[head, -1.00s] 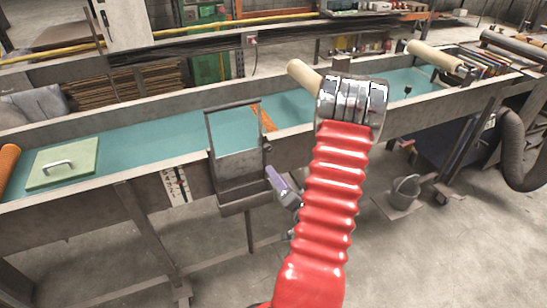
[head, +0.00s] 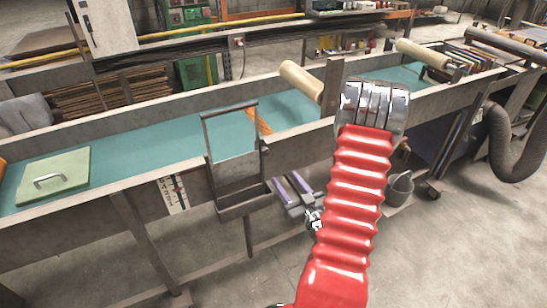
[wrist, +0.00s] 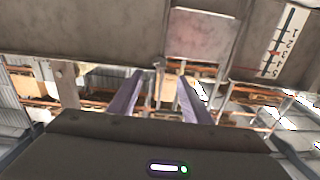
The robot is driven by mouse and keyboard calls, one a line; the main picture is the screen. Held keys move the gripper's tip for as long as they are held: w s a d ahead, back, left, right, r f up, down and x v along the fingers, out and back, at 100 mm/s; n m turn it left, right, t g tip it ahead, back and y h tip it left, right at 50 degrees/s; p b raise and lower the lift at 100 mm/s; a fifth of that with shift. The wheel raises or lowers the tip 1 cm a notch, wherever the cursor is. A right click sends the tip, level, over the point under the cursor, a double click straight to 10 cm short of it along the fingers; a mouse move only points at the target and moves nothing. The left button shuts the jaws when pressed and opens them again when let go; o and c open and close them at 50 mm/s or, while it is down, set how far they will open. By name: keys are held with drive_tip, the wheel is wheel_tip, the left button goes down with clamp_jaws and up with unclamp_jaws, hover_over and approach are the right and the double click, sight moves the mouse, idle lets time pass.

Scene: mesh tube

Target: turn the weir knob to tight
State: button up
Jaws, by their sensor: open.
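The weir is a grey metal frame (head: 203,140) with a plate and a box below, on the near wall of the trough. A small dark knob (head: 265,151) shows at the right side of the frame in the head view; its pointer or marking is too small to read. My gripper (head: 288,185) is open, with purple-faced fingers, below and slightly right of the knob, apart from it. The wrist view looks upside down. There the open gripper (wrist: 158,98) spans a thin upright of the weir frame (wrist: 159,85) in the picture; I cannot make out the knob clearly.
The trough (head: 130,150) holds teal water and a green lid (head: 55,178) at left. A numbered scale (head: 173,194) is left of the weir. A post (head: 332,82) and a wooden roller (head: 301,80) stand right of it. A bucket (head: 399,190) is at right.

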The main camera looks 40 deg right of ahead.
sight(266, 154)
drive_tip(key=shift+n, duration=0.7)
drive_tip(key=shift+w, duration=0.1)
drive_tip(key=x, duration=1.3)
drive_tip(key=shift+w, duration=0.35)
drive_tip(key=shift+c, duration=0.5)
drive_tip(key=c, duration=0.9)
drive_tip(key=shift+a, duration=0.25)
drive_tip(key=shift+c, duration=0.2)
drive_tip(key=shift+d, duration=0.15)
